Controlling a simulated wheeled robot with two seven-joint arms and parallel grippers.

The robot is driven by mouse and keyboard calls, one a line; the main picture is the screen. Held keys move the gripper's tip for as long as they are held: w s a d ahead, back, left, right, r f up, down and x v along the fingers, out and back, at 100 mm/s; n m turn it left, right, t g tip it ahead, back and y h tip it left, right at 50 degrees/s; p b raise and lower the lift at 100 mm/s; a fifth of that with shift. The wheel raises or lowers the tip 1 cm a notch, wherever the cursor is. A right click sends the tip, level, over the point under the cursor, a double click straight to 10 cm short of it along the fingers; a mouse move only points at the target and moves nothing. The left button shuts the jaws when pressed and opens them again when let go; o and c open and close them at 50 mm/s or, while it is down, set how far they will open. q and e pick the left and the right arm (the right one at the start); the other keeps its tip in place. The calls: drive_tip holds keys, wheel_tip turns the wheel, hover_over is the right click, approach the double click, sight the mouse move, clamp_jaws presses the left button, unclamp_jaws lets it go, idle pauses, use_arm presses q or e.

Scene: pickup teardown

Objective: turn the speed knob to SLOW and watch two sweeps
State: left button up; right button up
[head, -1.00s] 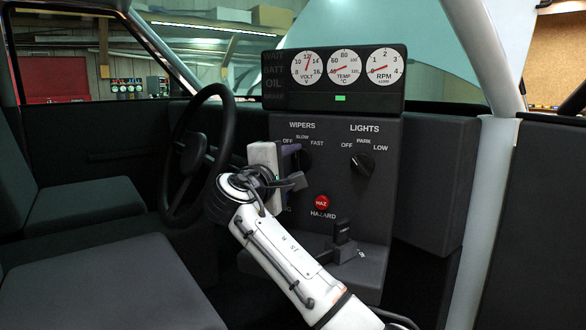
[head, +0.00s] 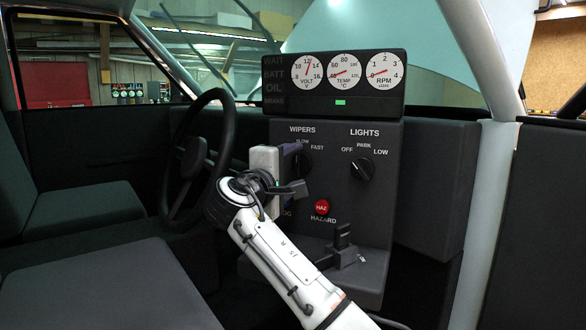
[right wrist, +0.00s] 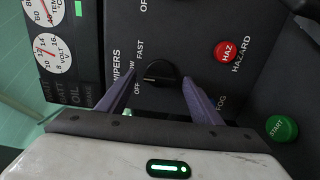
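The black wipers knob (right wrist: 162,73) sits under the WIPERS label in the right wrist view, among OFF, SLOW and FAST. A faint light mark on it points toward the OFF and SLOW side; I cannot tell which. In the head view the knob (head: 305,163) is partly hidden by my right gripper (head: 298,172). The right gripper (right wrist: 159,78) is open, its purple fingers on either side of the knob with visible gaps. A thin dark line, apparently a wiper (head: 200,52), slants across the windshield. My left gripper is not in view.
The lights knob (head: 362,167) is right of the wipers knob. The red hazard button (head: 322,207) and a lever (head: 342,246) are below. A green START button (right wrist: 281,128) shows in the wrist view. The steering wheel (head: 180,160) stands close left of my right arm.

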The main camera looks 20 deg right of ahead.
drive_tip(key=shift+s+a, duration=0.1)
use_arm(q)
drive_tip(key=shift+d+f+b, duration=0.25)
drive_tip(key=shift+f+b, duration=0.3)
drive_tip(key=shift+b, duration=0.2)
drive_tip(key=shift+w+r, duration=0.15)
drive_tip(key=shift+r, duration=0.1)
use_arm(e)
drive_tip(key=v, duration=1)
